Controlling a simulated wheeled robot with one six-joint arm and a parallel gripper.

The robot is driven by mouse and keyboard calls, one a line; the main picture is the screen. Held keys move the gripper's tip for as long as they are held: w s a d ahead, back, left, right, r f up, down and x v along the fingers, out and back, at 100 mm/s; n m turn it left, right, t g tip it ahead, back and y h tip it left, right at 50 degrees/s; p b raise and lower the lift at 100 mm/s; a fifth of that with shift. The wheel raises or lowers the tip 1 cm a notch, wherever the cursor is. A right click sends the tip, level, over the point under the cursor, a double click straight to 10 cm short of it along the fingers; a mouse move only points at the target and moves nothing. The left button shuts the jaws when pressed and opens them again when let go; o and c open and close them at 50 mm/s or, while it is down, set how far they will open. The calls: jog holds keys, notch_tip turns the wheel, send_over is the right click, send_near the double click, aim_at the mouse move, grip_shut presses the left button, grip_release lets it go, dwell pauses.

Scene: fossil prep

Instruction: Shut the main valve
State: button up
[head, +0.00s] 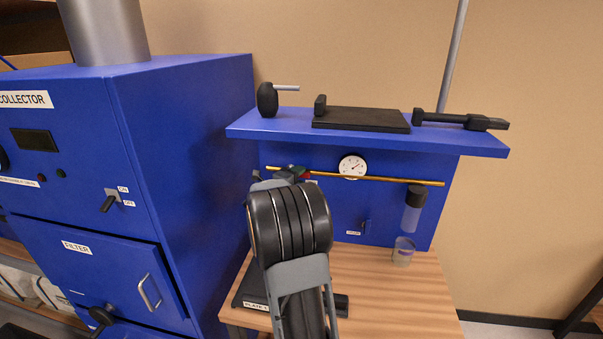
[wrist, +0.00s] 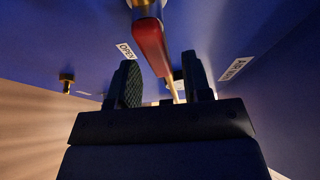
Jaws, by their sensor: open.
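The main valve's red lever (wrist: 150,45) shows at the top of the wrist view, running down toward the gap between my fingertips. An "OPEN" label (wrist: 125,50) is on the blue panel to its left. My gripper (wrist: 163,82) is open, one finger on each side of the lever's lower end; I cannot tell whether either touches it. In the head view my gripper (head: 288,174) is at the left part of the brass pipe (head: 385,181), and only a bit of red (head: 307,174) shows there. My arm hides most of the valve.
A pressure gauge (head: 352,166) sits on the pipe. A bottle with a black cap (head: 412,212) hangs at right above a clear jar (head: 403,252) on the wooden bench (head: 395,300). A blue shelf (head: 260,125) overhangs the pipe. The blue collector cabinet (head: 180,190) stands close on the left.

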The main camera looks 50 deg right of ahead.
jog(key=shift+w+d, duration=0.15)
jog(key=shift+d, duration=0.9)
grip_shut()
